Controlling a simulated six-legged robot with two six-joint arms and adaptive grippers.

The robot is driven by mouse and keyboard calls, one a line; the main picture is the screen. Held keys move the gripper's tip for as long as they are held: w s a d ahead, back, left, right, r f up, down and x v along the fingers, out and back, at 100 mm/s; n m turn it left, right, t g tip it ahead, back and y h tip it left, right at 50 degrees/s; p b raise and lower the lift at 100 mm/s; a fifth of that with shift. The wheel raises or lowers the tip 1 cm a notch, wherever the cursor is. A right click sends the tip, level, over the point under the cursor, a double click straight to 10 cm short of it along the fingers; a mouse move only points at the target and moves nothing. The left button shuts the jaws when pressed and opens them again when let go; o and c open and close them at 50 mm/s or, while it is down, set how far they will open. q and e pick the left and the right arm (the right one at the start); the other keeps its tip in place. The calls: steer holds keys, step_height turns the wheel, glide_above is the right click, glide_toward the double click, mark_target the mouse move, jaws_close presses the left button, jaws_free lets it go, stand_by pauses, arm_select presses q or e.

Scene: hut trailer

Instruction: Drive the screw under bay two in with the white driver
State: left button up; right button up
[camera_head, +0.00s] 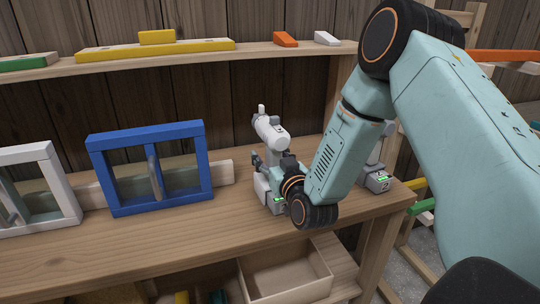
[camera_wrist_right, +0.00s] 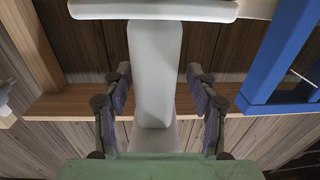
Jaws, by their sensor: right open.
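The white driver (camera_head: 270,130) stands upright at a white dock (camera_head: 264,190) with a green light, on the bench right of the blue frame. My right gripper (camera_head: 273,162) is at its handle. In the right wrist view the white driver (camera_wrist_right: 154,70) stands between the spread dark fingers of my right gripper (camera_wrist_right: 159,76), with visible gaps on both sides. The blue frame (camera_head: 150,130) has two openings split by a middle bar. I cannot make out a screw or a bay label. My left gripper is not in view.
A second dock (camera_head: 376,180) with a green light is at the right, partly behind my right arm. A white frame (camera_head: 40,152) stands at the left. A shelf (camera_head: 200,56) above holds coloured blocks. An open wooden box (camera_head: 288,276) is below. The bench front is clear.

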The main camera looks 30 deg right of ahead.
steer(key=shift+a+r, duration=0.1)
steer(key=shift+a, duration=0.05)
steer(key=shift+c, duration=1)
steer(key=shift+s+d, duration=0.2)
steer(key=shift+d, duration=0.45)
steer(key=c, duration=0.3)
steer(key=shift+f, duration=0.2)
steer(key=shift+c, duration=0.7)
steer(key=shift+w+a+r, duration=0.1)
steer(key=shift+w+a, duration=0.1)
steer(key=shift+a, duration=0.3)
steer(key=c, duration=0.5)
steer(key=shift+s+d, duration=0.15)
steer(key=shift+d, duration=0.25)
jaws_close()
steer(key=shift+a, duration=0.15)
steer(key=shift+w+r, duration=0.15)
steer(key=shift+w, duration=0.05)
